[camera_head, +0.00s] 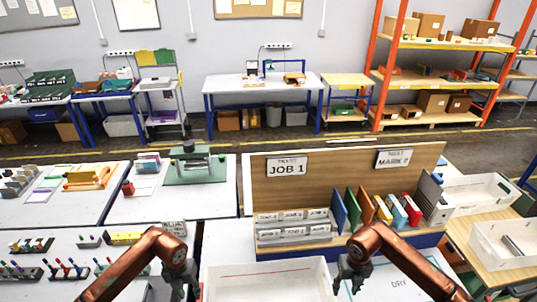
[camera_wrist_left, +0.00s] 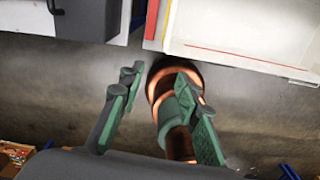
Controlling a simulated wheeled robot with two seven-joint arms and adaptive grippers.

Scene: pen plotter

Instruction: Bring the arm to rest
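My left arm, copper coloured, comes in from the lower left in the head view. Its dark left gripper (camera_head: 186,284) points down at the front edge, left of a white open bin. In the left wrist view the left gripper (camera_wrist_left: 160,85) has its two green-padded fingers apart with nothing between them. A copper link of mine shows behind the fingers there. My right arm comes in from the lower right. Its right gripper (camera_head: 349,284) hangs at the right side of the white bin, and its small fingers look apart and empty.
The white bin (camera_head: 268,284) lies between my grippers; its rim also shows in the left wrist view (camera_wrist_left: 240,55). Behind it stands a wooden board (camera_head: 340,175) with JOB 1 and MARK cards, and coloured folders. White tables (camera_head: 150,208) with pens and a green plotter-like device (camera_head: 194,168) are left.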

